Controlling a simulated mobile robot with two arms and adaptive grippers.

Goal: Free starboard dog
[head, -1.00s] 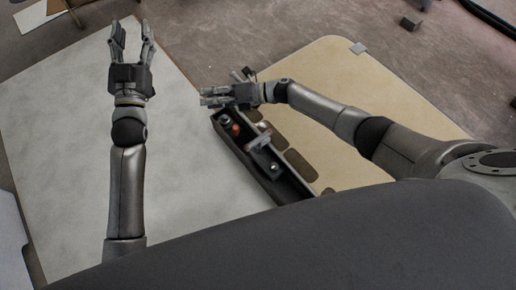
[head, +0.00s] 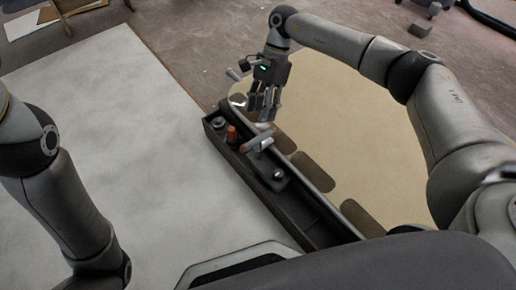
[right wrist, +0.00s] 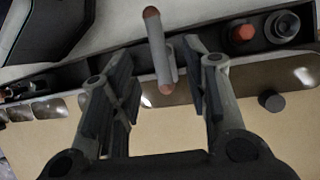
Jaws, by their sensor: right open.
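A dog handle (head: 257,141), a short grey bar, stands at the right side of the dark tray. In the right wrist view the bar (right wrist: 159,48) has reddish ends and lies across the gap between the fingertips, apart from both. My right gripper (head: 262,112) is open, fingers down, just beyond this handle in the head view. The tan hatch panel (head: 350,130) has dark oval cutouts along the tray. I cannot tell which handle is starboard. My left gripper is out of view.
The long dark tray (head: 290,213) holds a red-orange knob (head: 231,134), a dark round cap (head: 218,123) and a small block (head: 269,170). A wide pale board (head: 120,110) lies clear to the left.

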